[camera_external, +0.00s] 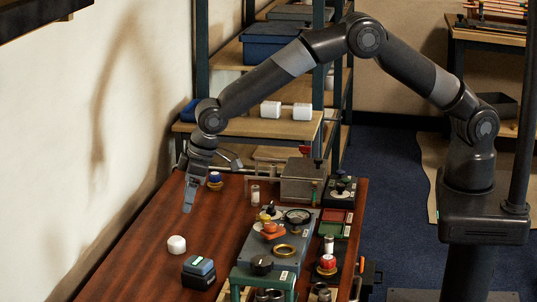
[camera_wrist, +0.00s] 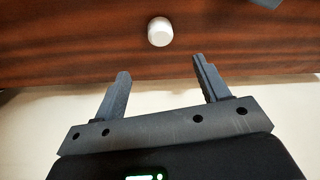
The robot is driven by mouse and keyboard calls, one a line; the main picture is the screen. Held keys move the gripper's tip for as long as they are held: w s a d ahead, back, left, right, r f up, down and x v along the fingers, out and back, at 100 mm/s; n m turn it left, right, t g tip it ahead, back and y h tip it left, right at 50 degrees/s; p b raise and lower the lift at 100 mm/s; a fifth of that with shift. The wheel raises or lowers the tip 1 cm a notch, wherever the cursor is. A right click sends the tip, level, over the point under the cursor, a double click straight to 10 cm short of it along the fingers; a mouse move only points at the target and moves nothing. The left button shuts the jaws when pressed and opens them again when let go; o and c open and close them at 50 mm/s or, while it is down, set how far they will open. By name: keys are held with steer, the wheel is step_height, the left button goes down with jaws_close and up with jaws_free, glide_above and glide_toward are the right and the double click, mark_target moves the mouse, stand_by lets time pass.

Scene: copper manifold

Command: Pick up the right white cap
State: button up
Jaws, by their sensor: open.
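A small white cap (camera_external: 176,244) sits alone on the dark red-brown wooden table, near its left edge. It also shows in the wrist view (camera_wrist: 160,31), beyond my fingertips and roughly centred between them. My gripper (camera_external: 187,208) hangs above the table, behind the cap in the outside view, and is apart from it. In the wrist view my gripper (camera_wrist: 161,66) has its two fingers wide apart with nothing between them. Two white blocky pieces (camera_external: 270,110) (camera_external: 302,111) stand on the shelf behind; I cannot tell whether they are caps.
A dark blue-grey box (camera_external: 199,272) stands in front of the cap, close to its right. A blue-topped knob (camera_external: 215,179) is behind my gripper. A grey panel (camera_external: 258,252) with gauges and knobs fills the table's right side. The table's left-middle is clear.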

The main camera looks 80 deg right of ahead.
step_height(320, 180, down, 2)
steer(key=a, duration=0.1)
glide_above(178, 239)
steer(key=s, duration=0.2)
steer(key=x, duration=0.3)
steer(key=s+x, duration=0.1)
steer(key=x, duration=0.1)
steer(key=shift+d+f, duration=0.15)
steer(key=shift+d+x, duration=0.2)
steer(key=shift+x, duration=1.15)
steer(key=shift+d+x, duration=0.2)
steer(key=shift+x, duration=1.15)
steer(key=shift+w, duration=0.1)
steer(key=c, duration=1.1)
